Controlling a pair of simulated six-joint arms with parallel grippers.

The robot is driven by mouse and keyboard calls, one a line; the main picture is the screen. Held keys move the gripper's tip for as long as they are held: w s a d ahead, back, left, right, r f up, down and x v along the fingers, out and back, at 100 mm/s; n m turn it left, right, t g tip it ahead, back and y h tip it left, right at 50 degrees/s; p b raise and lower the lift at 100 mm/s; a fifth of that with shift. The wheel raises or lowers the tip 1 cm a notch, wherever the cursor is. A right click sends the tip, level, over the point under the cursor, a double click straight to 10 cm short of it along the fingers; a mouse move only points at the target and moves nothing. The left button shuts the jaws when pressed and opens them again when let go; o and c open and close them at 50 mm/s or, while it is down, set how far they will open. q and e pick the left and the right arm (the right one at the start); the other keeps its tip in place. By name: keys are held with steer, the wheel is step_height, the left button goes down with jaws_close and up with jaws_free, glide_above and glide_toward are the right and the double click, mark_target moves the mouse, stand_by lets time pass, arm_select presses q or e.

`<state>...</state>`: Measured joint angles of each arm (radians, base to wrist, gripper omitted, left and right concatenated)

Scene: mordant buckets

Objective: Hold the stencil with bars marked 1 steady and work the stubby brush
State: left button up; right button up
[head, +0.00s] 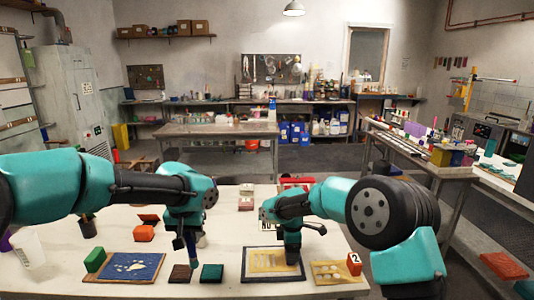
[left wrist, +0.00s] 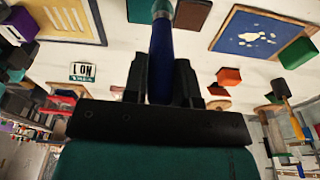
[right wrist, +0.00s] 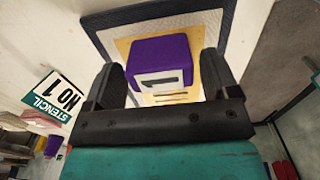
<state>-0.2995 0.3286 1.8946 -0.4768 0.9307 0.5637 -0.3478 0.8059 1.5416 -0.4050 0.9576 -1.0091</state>
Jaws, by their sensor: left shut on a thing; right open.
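The yellow stencil with bars (head: 262,261) lies in a dark-framed panel on the table. It also shows in the right wrist view (right wrist: 124,47). My left gripper (head: 191,250) is shut on the brush, whose dark blue handle (left wrist: 161,60) shows in the left wrist view.
A blue panel (head: 130,267) with white shapes and a green block (head: 95,260) are at left. An orange block (head: 144,233) stands behind. A second yellow stencil (head: 327,271) with a red block marked 2 (head: 354,263) is near the right edge.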

steer(key=shift+f, duration=0.75)
steer(key=c, duration=0.7)
steer(key=shift+c, duration=0.2)
stand_by(0.5)
